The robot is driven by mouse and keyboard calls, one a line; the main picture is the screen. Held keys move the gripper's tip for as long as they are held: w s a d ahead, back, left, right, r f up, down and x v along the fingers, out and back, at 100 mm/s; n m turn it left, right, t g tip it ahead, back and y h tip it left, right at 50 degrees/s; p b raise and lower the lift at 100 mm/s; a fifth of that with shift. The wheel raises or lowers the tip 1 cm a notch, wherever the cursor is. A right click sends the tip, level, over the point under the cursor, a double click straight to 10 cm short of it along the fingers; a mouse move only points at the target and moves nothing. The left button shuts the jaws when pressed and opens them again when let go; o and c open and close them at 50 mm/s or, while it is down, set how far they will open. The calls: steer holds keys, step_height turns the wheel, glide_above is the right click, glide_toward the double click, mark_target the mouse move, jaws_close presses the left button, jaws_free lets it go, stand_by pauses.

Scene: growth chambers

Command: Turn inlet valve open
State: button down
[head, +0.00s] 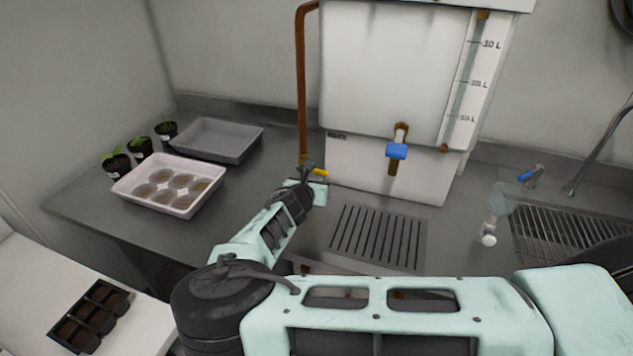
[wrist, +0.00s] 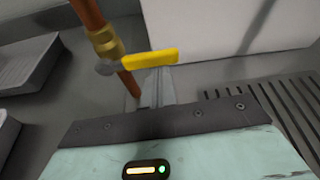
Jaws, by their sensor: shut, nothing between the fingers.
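The inlet valve is a brass fitting (wrist: 104,42) low on a copper pipe (head: 301,80) left of the white tank. Its yellow lever (wrist: 150,58) points right, across the pipe; in the head view the lever (head: 320,172) shows just past my gripper. My gripper (wrist: 155,80) is shut and empty, with its fingertips right beside the lever, partly behind it in the wrist view. I cannot tell whether they touch. In the head view my gripper (head: 308,174) hides part of the valve body.
The white tank (head: 390,70) has a blue-handled tap (head: 396,151) at its front, above a slotted drain (head: 378,238). A grey tray (head: 218,140), a white tray (head: 168,203) and small potted plants stand left. A sink with a rack (head: 570,235) is right.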

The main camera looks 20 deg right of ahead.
steer(key=shift+r, duration=0.2)
step_height(320, 180, up, 2)
steer(key=n+h, duration=0.1)
steer(key=n, duration=0.2)
steer(key=shift+r+g+h+p, duration=0.1)
steer(key=shift+g+h+p, duration=0.2)
steer(key=shift+g+p, duration=0.1)
steer(key=r+n+h, duration=0.1)
steer(key=n, duration=0.1)
steer(key=w+a+r+n+h+b, duration=0.1)
steer(key=n, duration=0.2)
steer(key=w+a+r+n+h+b, duration=0.1)
steer(key=r+n, duration=0.1)
steer(key=n, duration=0.1)
steer(key=shift+a+g+h, duration=0.25)
steer(key=shift+g+h, duration=0.05)
steer(key=shift+s+d, duration=0.1)
